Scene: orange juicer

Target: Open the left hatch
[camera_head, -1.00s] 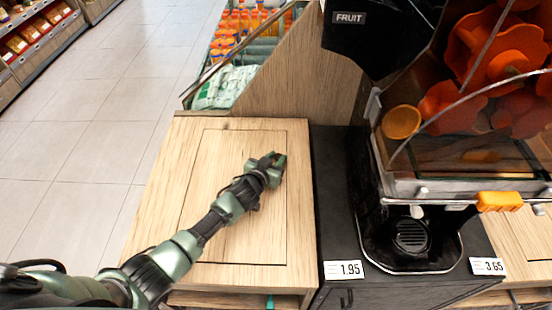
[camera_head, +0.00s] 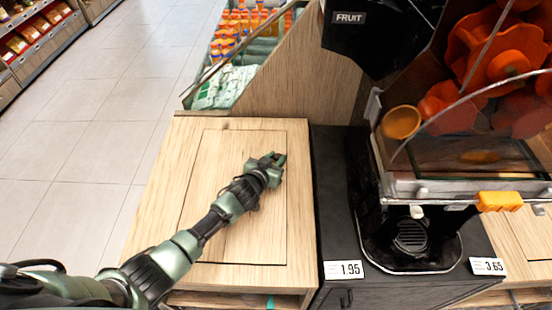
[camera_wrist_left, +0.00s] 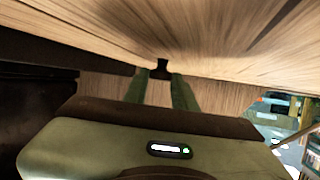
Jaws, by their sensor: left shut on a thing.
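The left hatch (camera_head: 215,165) is a pale wooden panel set in the top of the wooden counter at the centre left. A dark outline runs around it, and it looks flush with the counter top. My left gripper (camera_head: 273,160) is over the upper right part of the panel. In the left wrist view, my left gripper's two green fingers (camera_wrist_left: 160,84) are shut on a small black handle (camera_wrist_left: 160,66) at the wooden surface. The fingers cover part of the handle. My right gripper is not in view.
A black juicer (camera_head: 410,235) with an orange lever (camera_head: 499,201) stands to the right on a dark counter (camera_head: 328,200). Behind the hatch are a slanted wooden side panel (camera_head: 275,85) and bottles of orange juice (camera_head: 240,22). Open tiled floor (camera_head: 95,150) lies to the left.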

